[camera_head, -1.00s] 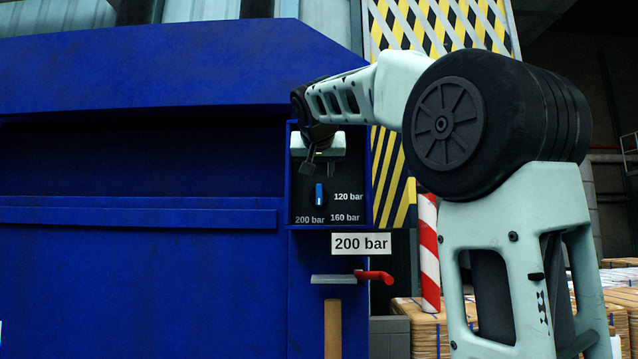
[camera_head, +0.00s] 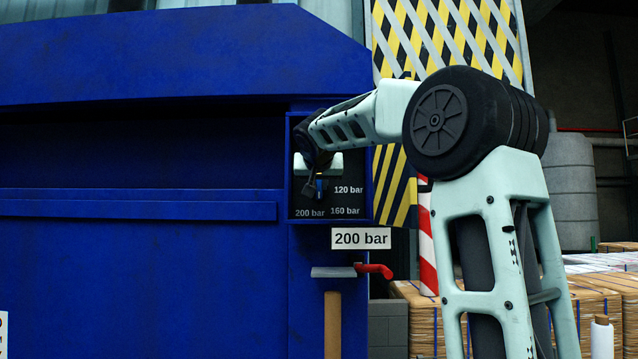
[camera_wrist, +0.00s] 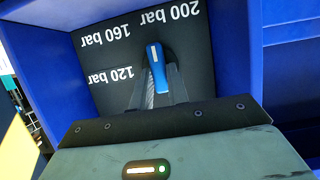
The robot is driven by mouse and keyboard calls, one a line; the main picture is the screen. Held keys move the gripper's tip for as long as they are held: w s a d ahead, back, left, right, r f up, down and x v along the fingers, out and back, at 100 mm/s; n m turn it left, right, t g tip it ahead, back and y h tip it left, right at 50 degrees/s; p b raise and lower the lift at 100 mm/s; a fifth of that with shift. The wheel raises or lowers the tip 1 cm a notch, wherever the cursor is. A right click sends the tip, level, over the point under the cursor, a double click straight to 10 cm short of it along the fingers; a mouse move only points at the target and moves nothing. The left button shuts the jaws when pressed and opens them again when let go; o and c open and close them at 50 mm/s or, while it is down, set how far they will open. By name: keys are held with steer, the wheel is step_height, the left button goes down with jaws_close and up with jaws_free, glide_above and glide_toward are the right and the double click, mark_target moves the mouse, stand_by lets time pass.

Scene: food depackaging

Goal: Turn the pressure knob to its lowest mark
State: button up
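The pressure knob (camera_wrist: 156,70) is blue with a white stripe, on a dark panel (camera_wrist: 90,65) marked 120, 160 and 200 bar. In the wrist view, which is upside down, its striped end points between the 160 and 200 bar marks. In the head view the knob (camera_head: 319,186) is partly hidden by my gripper (camera_head: 313,187). In the wrist view my gripper (camera_wrist: 160,86) has one dark finger on each side of the knob. The fingers are apart; I cannot tell whether they touch it. A white sign (camera_head: 361,238) below the panel reads "200 bar".
The panel sits recessed in a blue frame (camera_head: 287,205) with raised walls, on a large blue machine (camera_head: 140,260). A red-handled lever (camera_head: 375,270) juts out below the sign. A red-and-white post (camera_head: 427,250) and stacked boxes (camera_head: 410,295) stand at the right.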

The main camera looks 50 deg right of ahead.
jaws_close()
steer(key=shift+w+a+f+n+g+h+b, duration=0.15)
steer(key=shift+n+g+h+b, duration=0.2)
steer(key=shift+n+b, duration=0.2)
steer(key=shift+w+a+n+g+h+b, duration=0.15)
steer(key=shift+n+g+h+b, duration=0.25)
steer(key=shift+n, duration=0.25)
steer(key=n+b, duration=0.1)
steer(key=n+g+h+b, duration=0.1)
steer(key=n, duration=0.1)
steer(key=shift+w+a+f+h, duration=0.15)
steer(key=shift+f+h, duration=0.05)
steer(key=shift+h, duration=0.05)
steer(key=n+b, duration=0.1)
steer(key=n+h+b, duration=0.1)
steer(key=n+g+h+b, duration=0.1)
steer(key=n+b, duration=0.1)
steer(key=shift+w+a+f, duration=0.1)
steer(key=shift+f, duration=0.2)
steer(key=shift+f+n+h+b, duration=0.15)
steer(key=shift+n+h+b, duration=0.85)
steer(key=shift+n+b, duration=0.8)
steer(key=shift+n, duration=0.3)
steer(key=o, duration=0.6)
jaws_free()
